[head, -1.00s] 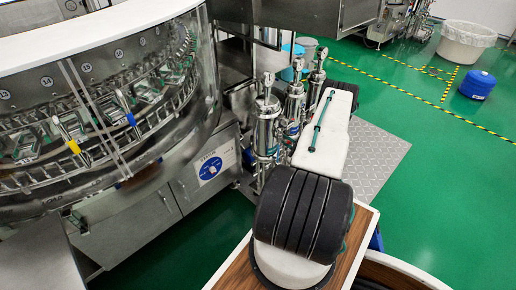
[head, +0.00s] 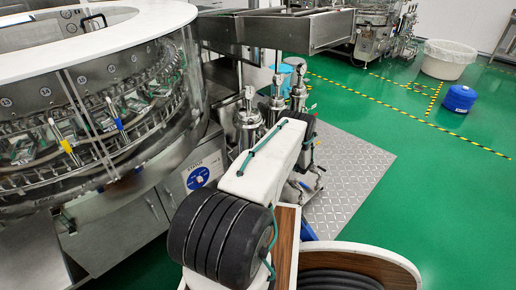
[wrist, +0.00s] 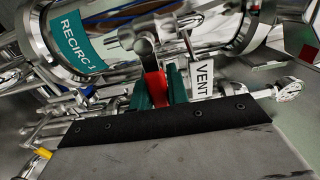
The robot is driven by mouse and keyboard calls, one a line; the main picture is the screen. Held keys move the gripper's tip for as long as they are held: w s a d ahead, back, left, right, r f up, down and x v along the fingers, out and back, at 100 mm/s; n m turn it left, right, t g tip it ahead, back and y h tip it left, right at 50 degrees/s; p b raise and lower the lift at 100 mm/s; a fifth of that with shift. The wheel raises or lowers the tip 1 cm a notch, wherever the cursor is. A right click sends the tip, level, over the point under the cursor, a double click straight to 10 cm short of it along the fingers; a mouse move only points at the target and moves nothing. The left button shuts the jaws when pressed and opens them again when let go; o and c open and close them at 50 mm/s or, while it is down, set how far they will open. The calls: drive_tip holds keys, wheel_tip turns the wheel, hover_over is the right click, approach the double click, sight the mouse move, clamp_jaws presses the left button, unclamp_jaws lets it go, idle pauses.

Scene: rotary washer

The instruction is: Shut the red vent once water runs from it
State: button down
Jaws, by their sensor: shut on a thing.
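The red vent (wrist: 154,88) shows as a small red handle in the middle of the wrist view, below a shiny metal fitting. My gripper (wrist: 159,92) has its two green fingers on either side of the red handle and is shut on it. A white VENT tag (wrist: 203,80) hangs just right of the fingers. I see no water at the vent in the wrist view. In the head view my arm hides the vent and the gripper's fingers.
A steel housing with a teal RECIRC 1 label (wrist: 82,40) stands close at the upper left. In the head view several upright steel housings (head: 248,122) stand beside the round washer (head: 150,195). Open green floor (head: 440,190) lies to the right.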

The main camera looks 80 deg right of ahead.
drive_tip(key=shift+r, duration=0.1)
idle(0.3)
drive_tip(key=c, duration=1.4)
unclamp_jaws()
drive_tip(key=shift+o, duration=0.2)
drive_tip(key=v, duration=0.7)
drive_tip(key=shift+s+a, duration=0.25)
drive_tip(key=shift+s, duration=0.05)
